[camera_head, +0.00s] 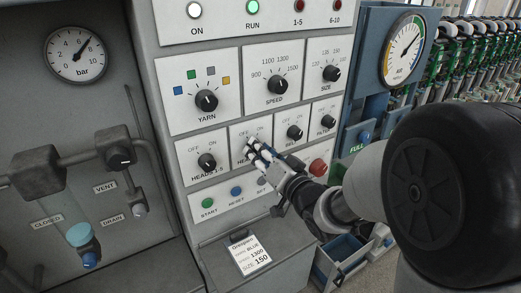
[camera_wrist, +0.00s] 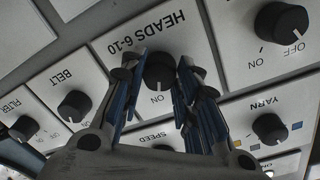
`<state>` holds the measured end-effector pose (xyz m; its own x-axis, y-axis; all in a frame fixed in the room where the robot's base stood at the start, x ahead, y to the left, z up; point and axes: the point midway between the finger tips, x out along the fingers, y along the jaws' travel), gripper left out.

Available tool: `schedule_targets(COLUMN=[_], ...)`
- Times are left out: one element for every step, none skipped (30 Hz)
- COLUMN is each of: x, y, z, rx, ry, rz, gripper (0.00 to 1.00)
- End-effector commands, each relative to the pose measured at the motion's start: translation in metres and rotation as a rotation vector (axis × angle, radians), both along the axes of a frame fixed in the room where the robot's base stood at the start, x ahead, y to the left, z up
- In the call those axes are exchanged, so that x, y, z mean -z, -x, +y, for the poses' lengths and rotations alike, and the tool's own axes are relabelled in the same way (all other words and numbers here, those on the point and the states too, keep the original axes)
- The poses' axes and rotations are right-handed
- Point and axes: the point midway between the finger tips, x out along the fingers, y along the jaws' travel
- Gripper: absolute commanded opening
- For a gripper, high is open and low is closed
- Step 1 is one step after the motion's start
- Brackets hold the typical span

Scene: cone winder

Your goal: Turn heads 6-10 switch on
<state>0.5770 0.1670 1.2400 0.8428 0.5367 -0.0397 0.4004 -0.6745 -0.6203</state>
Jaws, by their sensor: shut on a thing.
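The heads 6-10 switch is a round black knob (camera_wrist: 160,72) on a white plate, with its label upside down in the wrist view. My gripper (camera_wrist: 153,88) has its fingers on both sides of this knob and is shut on it. A small white mark on the knob appears to face the ON label; the OFF label is hidden by a finger. In the head view my gripper (camera_head: 260,153) covers the knob and most of its label, while the plate's OFF and ON words show above. The 6-10 lamp (camera_head: 334,6) is dark red.
The heads 1-5 knob (camera_head: 207,162) sits close to the left and the BELT knob (camera_head: 294,132) close to the right. The yarn (camera_head: 206,100) and speed (camera_head: 275,87) knobs are above. Below are push buttons and a red button (camera_head: 318,167).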

Motion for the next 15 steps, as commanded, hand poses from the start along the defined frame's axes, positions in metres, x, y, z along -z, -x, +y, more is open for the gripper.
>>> schedule_targets(x=[-0.002, -0.0019, -0.0019, -0.0018, -0.0017, -0.0017, -0.0016, -0.0016, -0.0016, -0.0016, -0.0015, -0.0016, -0.0015, -0.0014, -0.0015], y=[-0.0005, -0.0005, -0.0005, -0.0006, -0.0005, -0.0006, -0.0005, -0.0005, -0.0005, -0.0005, -0.0006, -0.0005, -0.0005, -0.0005, -0.0005], z=[0.0001, 0.0, 0.0001, 0.0, 0.0001, 0.0, 0.0, 0.0, 0.0, 0.0, 0.0, 0.0, 0.0001, 0.0, 0.0001], rx=[0.0, 0.0, 0.0, 0.001, -0.001, 0.0, 0.0, 0.0, 0.0, 0.0, 0.001, 0.0, 0.0, 0.0, 0.0], ry=[-0.017, -0.026, -0.038, -0.045, -0.051, -0.059, -0.064, -0.068, -0.072, -0.074, -0.077, -0.079, -0.079, -0.08, -0.08], rz=[0.009, 0.014, 0.023, 0.027, 0.031, 0.036, 0.039, 0.042, 0.045, 0.046, 0.047, 0.048, 0.049, 0.049, 0.049], gripper=[0.06, 0.06, 0.06, 0.06, 0.06, 0.06, 0.06, 0.06, 0.06, 0.06, 0.06, 0.06, 0.06, 0.06, 0.06])
